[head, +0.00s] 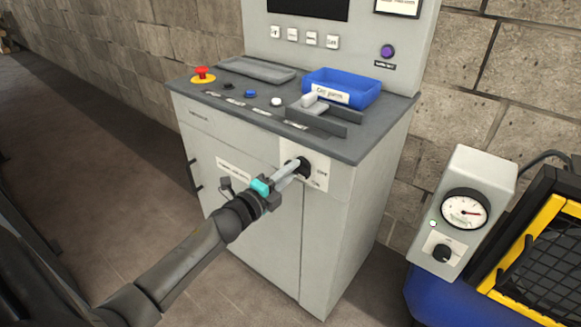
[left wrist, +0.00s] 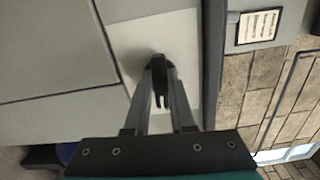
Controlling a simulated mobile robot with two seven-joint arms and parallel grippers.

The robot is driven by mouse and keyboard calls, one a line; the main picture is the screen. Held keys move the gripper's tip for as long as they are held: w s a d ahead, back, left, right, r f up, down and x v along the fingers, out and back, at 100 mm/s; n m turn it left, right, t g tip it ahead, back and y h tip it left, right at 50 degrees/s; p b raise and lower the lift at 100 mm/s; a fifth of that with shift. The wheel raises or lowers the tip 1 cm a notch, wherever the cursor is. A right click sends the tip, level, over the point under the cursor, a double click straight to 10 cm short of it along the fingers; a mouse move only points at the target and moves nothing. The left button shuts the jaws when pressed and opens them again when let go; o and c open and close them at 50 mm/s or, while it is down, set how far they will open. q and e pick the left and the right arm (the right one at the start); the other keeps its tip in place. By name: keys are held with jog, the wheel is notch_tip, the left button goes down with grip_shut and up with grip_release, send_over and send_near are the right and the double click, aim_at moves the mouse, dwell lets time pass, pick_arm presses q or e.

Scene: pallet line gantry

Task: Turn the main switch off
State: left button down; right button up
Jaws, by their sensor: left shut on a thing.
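The main switch (head: 299,167) is a black rotary knob on a pale plate (head: 316,169) on the front of the grey cabinet, at its upper right. Small lettering sits on the plate to the right of and below the knob. My left gripper (head: 292,168) reaches in from the left and its fingers are shut on the knob. In the left wrist view the black main switch (left wrist: 160,72) lies between the tips of my left gripper (left wrist: 161,80). The fingers hide part of the knob, so its exact angle is hard to tell. My right gripper is not in view.
A gauge box (head: 468,205) and a yellow-framed mesh guard (head: 530,245) stand at the right. Floor is clear left of the cabinet.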

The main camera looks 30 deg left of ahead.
pick_arm(q)
jog(key=shift+n, duration=0.4)
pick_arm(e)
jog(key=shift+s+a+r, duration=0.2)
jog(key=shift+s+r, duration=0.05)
pick_arm(q)
jog(key=c, duration=0.8)
grip_release()
jog(key=shift+o, duration=0.2)
jog(key=shift+s+f, duration=0.1)
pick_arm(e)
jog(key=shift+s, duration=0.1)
